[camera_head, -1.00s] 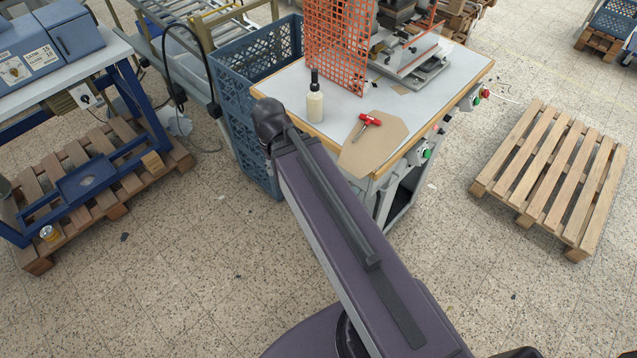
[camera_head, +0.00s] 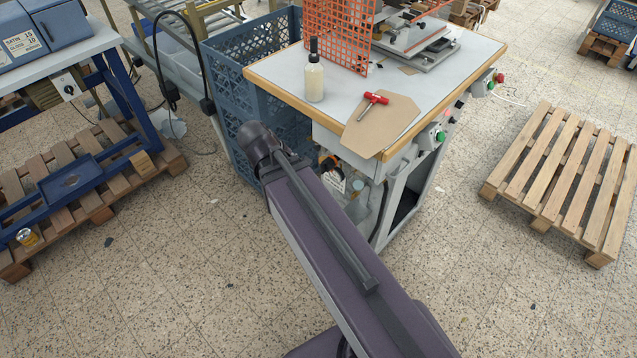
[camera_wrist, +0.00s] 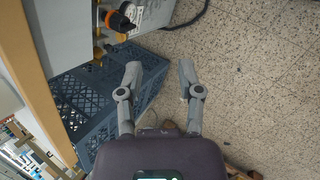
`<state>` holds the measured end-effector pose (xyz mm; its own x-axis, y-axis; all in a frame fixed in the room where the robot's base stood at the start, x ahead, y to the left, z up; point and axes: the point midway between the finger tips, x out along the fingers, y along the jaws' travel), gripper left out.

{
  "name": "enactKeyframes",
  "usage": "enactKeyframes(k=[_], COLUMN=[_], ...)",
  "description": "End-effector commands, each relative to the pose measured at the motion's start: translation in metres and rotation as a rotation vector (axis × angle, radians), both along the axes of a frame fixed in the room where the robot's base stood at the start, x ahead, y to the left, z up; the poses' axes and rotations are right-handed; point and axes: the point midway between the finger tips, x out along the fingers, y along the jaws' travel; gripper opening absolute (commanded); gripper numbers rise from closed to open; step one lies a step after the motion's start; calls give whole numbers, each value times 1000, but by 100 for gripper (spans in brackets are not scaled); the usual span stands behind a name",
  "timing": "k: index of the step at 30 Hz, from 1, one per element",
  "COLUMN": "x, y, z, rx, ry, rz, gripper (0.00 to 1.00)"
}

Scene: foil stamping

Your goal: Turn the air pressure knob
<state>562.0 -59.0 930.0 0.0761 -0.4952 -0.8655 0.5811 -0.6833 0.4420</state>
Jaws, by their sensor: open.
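My gripper (camera_wrist: 160,72) shows in the wrist view, its two fingers apart with nothing between them. In the head view it is hidden behind the end of my arm. A small orange and black fitting (camera_wrist: 120,19) is at the top of the wrist view, ahead and left of the fingers and apart from them. An orange and black item (camera_head: 328,162) also shows under the worktable's front in the head view, partly hidden by my arm. I cannot tell for certain which part is the air pressure knob.
The worktable (camera_head: 277,77) holds a bottle (camera_head: 314,80), a red-handled tool (camera_head: 372,103) and an orange guard (camera_head: 337,30). Its front carries a green button (camera_head: 440,136). A blue crate (camera_head: 228,107) stands left of it. A wooden pallet (camera_head: 560,175) lies right.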

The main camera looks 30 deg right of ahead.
Motion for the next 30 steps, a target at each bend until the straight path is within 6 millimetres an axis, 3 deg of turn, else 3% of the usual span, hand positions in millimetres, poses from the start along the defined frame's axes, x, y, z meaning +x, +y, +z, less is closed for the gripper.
enactKeyframes(k=[1,6,30], x=[2,7,35], y=[-1,-9,-24], z=[-18,-42,-134], rx=[-29,-136,-654], ry=[11,55,362], rz=[30,134,551], gripper=[47,47,47])
